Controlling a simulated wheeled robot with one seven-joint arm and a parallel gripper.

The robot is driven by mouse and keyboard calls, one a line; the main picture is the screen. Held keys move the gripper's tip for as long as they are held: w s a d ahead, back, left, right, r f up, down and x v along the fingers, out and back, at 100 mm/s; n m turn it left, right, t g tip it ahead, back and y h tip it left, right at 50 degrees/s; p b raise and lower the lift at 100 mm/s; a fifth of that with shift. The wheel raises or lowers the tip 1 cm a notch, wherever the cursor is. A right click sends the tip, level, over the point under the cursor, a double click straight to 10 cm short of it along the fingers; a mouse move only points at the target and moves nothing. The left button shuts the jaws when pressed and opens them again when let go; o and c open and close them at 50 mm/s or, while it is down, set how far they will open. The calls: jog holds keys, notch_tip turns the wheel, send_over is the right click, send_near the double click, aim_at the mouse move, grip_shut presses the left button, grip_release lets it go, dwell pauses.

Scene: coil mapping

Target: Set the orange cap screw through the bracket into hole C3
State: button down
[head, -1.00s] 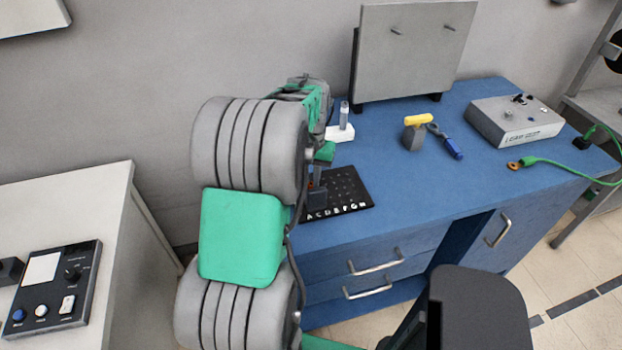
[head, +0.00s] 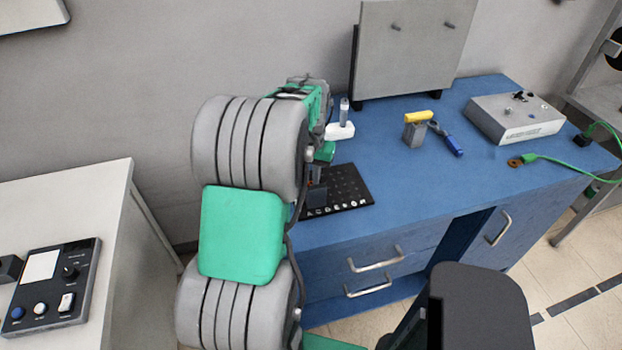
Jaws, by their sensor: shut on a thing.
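The black lettered hole plate (head: 357,186) lies on the blue bench, with white letters along its front edge. My gripper (head: 314,179) is over the plate's left part, largely hidden behind my own arm. It is shut, and a small orange spot at its tips looks like the orange cap screw (head: 309,184). A dark block (head: 317,197), perhaps the bracket, stands on the plate just below the gripper. I cannot make out hole C3 or whether the screw touches the bracket.
A white holder with a grey cylinder (head: 341,131) stands behind the plate. A yellow-topped grey block (head: 415,131), a blue-handled tool (head: 447,139) and a grey control box (head: 514,117) are farther right. The bench right of the plate is clear.

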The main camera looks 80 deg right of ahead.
jog(key=m, duration=0.4)
jog(key=shift+f, duration=0.1)
jog(key=c, duration=1.3)
grip_release()
